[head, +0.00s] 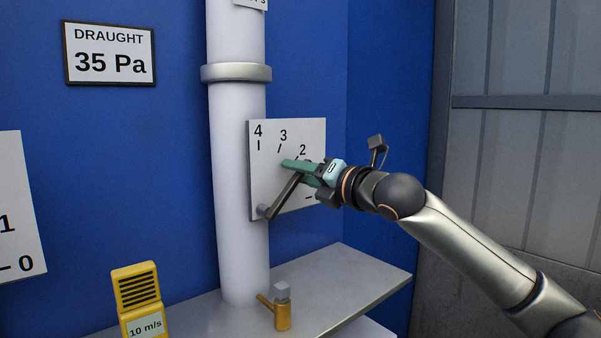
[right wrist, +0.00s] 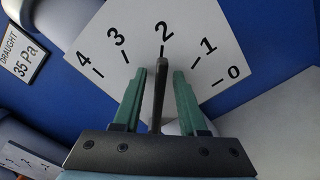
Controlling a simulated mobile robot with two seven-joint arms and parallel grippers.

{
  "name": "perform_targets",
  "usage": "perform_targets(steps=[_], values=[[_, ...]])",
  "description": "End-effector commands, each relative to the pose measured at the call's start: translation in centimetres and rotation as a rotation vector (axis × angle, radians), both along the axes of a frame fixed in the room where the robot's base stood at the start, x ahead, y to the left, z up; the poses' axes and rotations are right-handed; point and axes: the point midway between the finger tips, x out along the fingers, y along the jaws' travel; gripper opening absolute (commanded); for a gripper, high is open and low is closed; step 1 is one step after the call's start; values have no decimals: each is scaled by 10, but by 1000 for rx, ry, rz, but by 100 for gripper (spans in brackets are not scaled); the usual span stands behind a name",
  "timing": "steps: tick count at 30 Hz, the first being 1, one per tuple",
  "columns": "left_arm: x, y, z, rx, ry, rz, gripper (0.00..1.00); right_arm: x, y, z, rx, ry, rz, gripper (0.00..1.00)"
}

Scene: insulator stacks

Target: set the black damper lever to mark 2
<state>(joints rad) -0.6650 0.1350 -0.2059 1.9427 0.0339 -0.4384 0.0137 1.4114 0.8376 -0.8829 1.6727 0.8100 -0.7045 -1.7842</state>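The damper lever (head: 279,197) looks dark grey. It is pivoted low on a white dial plate (head: 264,180) marked 4 to 0 and slants up to the right. In the right wrist view the lever (right wrist: 159,100) stands between my two green fingers, and its tip lines up with the tick of mark 2 (right wrist: 164,32). My right gripper (right wrist: 160,74) is open around the lever, with a gap on each side. In the head view the right gripper (head: 294,170) covers the lever's upper end and part of the lower marks. My left gripper is not in view.
A white pipe (head: 238,200) with a grey collar stands left of the dial. Below is a grey shelf (head: 345,280) with a small brass valve-like piece (head: 282,312) and a yellow 10 m/s meter (head: 138,290). A DRAUGHT 35 Pa sign (head: 110,53) hangs on the blue wall.

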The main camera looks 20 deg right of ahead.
Motion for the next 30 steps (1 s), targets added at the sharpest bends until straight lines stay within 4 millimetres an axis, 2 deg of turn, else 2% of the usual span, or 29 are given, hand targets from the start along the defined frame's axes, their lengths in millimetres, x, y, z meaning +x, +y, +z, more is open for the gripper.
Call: perform_targets(steps=[8,13,24,30], values=[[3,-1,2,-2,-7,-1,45,-1,0,1,0,-2,0,45],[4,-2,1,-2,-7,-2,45,-12,-5,0,-2,-3,-1,45],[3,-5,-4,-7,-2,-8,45,-81,-31,0,-2,-2,-3,45],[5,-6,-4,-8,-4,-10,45,-107,-40,0,-2,-1,-2,45]])
